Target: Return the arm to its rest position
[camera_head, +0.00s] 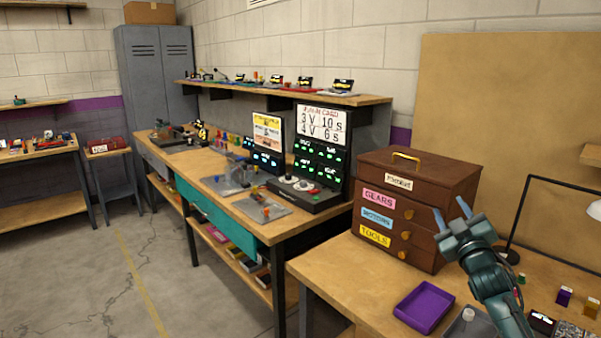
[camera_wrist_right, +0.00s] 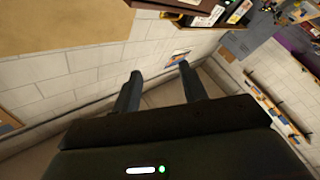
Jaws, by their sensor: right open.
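My right gripper (camera_head: 453,215) is raised above the near workbench in the head view, beside the right side of the brown drawer cabinet (camera_head: 455,183). Its two fingers stand apart and point up, with nothing between them. In the right wrist view the fingers of my right gripper (camera_wrist_right: 160,85) are also spread and empty, with wall and floor behind them. My left gripper does not show in either view.
A purple tray (camera_head: 424,307) and a grey tray (camera_head: 470,325) sit on the near workbench (camera_head: 350,270). A desk lamp (camera_head: 510,250) stands at the right, near several small parts. The control panel (camera_head: 322,155) stands on the farther bench. The floor at the left is clear.

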